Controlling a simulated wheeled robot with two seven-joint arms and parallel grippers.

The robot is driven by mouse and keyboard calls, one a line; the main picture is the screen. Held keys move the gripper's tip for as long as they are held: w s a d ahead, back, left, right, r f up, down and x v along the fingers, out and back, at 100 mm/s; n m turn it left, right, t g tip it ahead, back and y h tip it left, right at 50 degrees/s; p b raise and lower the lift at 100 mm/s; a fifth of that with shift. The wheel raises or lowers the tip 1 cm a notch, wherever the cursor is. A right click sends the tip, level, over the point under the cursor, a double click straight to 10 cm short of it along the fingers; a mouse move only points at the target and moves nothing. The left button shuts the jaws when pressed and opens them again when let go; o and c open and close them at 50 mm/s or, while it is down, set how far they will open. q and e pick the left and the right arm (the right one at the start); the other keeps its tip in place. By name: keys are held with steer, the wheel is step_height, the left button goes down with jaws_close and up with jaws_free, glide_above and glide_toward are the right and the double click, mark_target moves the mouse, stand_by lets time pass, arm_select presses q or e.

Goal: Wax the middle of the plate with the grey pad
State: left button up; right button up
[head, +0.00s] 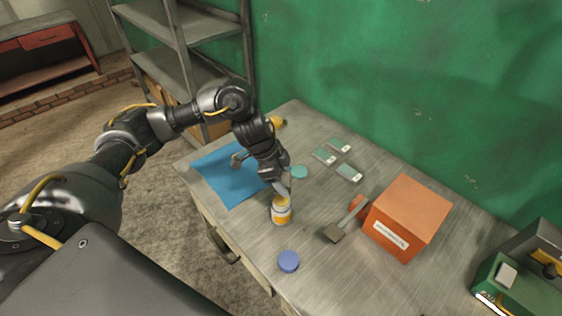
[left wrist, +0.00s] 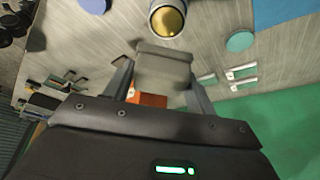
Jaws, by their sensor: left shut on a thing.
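My left gripper (head: 286,188) is shut on the grey pad (left wrist: 165,68), which sits between its two fingers in the left wrist view. In the head view the gripper points down at a white-and-orange jar (head: 281,212) with an amber top. The jar also shows just beyond the pad in the left wrist view (left wrist: 168,17). I cannot tell whether pad and jar touch. A blue sheet (head: 222,184) lies on the table to the left, partly behind my arm. I cannot make out the plate clearly. My right gripper is not in view.
A blue disc (head: 288,261) lies near the front edge and a teal disc (head: 299,172) behind the gripper. Several small cards (head: 349,172) lie further back. A tool with a blocky head (head: 333,234) lies beside an orange box (head: 408,216). A green case (head: 518,288) stands far right.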

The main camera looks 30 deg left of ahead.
mark_target(285, 201)
arm_select(q)
steer(key=shift+s+a, duration=0.1)
steer(key=shift+a, duration=0.2)
steer(key=shift+f, duration=0.3)
steer(key=shift+f+b, duration=0.55)
steer(key=shift+b, duration=0.25)
step_height(285, 201, down, 4)
steer(key=b, duration=0.5)
steer(key=shift+f, duration=0.25)
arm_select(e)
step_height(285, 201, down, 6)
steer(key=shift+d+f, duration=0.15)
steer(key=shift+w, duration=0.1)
arm_select(q)
steer(key=shift+f+b, duration=0.4)
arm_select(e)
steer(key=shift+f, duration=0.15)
arm_select(q)
steer(key=shift+f+p, duration=0.15)
steer(key=shift+p, duration=0.2)
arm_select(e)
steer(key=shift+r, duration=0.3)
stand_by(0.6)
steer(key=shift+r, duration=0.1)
